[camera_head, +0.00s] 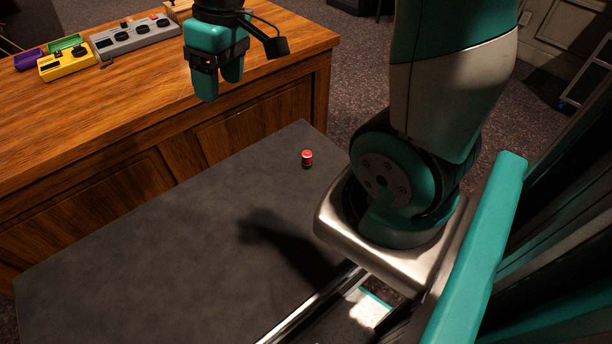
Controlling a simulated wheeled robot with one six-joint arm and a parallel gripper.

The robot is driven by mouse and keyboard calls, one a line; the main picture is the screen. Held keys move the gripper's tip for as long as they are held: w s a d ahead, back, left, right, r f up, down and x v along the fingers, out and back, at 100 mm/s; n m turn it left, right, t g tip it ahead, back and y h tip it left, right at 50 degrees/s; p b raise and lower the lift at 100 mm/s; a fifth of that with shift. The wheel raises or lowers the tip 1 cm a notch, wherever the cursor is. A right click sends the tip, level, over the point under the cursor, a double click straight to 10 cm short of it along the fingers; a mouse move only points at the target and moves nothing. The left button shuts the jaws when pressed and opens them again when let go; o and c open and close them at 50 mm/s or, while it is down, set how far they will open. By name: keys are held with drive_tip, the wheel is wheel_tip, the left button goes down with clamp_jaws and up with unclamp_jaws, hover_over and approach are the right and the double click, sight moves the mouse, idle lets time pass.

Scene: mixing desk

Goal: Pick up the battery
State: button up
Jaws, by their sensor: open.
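A small battery (307,158), red on top with a dark lower part, stands upright near the far right corner of a dark grey flat surface (150,250). My gripper (218,88) hangs in the air at the upper middle, left of the battery and well above the grey surface. Its teal fingers point down, and it is open and empty. The battery is in plain view and apart from the gripper.
A wooden desk (150,95) stands behind the grey surface. A yellow box (66,66), a grey box with black knobs (135,38) and a purple piece (29,59) sit on it at the upper left. Most of the grey surface is clear.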

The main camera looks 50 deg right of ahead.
drive_tip(key=w+d+f+m+h+b, duration=0.1)
drive_tip(key=w+d+f+m+b, duration=0.15)
drive_tip(key=d+f+b, duration=0.9)
drive_tip(key=m+g+h, duration=0.1)
hover_over(307, 153)
wheel_tip(307, 153, down, 12)
wheel_tip(307, 153, down, 12)
drive_tip(key=b, duration=0.2)
drive_tip(key=shift+w+a+b, duration=0.1)
drive_tip(key=shift+b, duration=0.3)
wheel_tip(307, 153, down, 6)
drive_tip(key=shift+r+b, duration=0.15)
drive_tip(key=shift+b, duration=0.4)
drive_tip(key=c, duration=1.1)
drive_tip(key=shift+o, duration=0.2)
drive_tip(key=shift+r, duration=0.15)
